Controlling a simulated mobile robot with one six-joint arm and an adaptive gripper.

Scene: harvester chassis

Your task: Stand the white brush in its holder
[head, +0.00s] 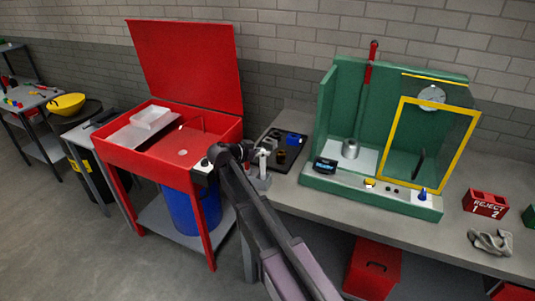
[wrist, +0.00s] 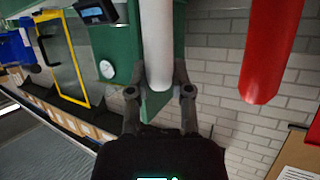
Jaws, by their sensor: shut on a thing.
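The white brush shows in the wrist view as a smooth white rod (wrist: 157,45), running from the top edge down between my fingers. My gripper (wrist: 158,88) is shut on its lower visible end. The rest of the brush is outside that view. In the head view my gripper (head: 256,153) is between the red wash station and the bench, with a small white piece of the brush (head: 263,160) showing at it. I cannot pick out the brush holder with certainty in either view.
The red wash station (head: 180,177), lid raised, stands left of my gripper. The bench (head: 460,240) carries a dark tray (head: 268,139) with small parts and a green fixture (head: 325,187) with a yellow-framed door. A red bar (wrist: 270,50) hangs close at right in the wrist view.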

